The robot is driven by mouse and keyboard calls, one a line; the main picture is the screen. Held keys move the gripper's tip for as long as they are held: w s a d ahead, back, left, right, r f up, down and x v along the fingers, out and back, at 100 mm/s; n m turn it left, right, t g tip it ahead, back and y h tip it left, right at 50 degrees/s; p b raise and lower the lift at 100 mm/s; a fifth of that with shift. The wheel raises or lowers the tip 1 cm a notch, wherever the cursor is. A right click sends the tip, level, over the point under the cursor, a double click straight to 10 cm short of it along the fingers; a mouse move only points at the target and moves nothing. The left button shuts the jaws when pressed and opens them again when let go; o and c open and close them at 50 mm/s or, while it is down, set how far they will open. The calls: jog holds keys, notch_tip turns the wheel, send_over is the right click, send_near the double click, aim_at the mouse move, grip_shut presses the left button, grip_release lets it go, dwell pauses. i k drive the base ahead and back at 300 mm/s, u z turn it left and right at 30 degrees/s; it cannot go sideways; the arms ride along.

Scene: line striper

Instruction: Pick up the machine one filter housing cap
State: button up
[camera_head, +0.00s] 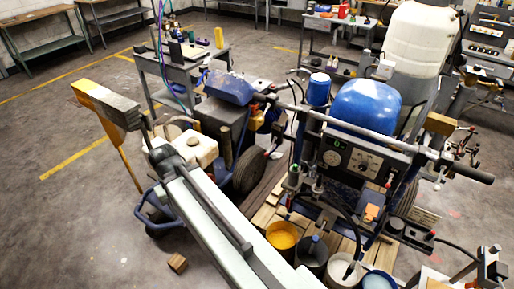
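A blue line striper stands in the middle, with a control panel (357,163) and a long handlebar. A pale link of my arm (228,225) reaches from the bottom edge to the upper left. Its dark end (178,152) lies left of the striper, well apart from the blue-topped cylinder. My gripper's fingers cannot be clearly made out there, and nothing is seen held.
Open pots of yellow (282,236) and pale paint (379,281) stand before the striper. A wooden block (178,263) lies on the floor. Workbenches line the back; the left floor is mostly clear.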

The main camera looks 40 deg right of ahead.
aim_at(394, 226)
jog(key=z, duration=1.15)
jog(key=k, duration=0.7)
jog(key=z, duration=0.25)
jog(key=i, duration=1)
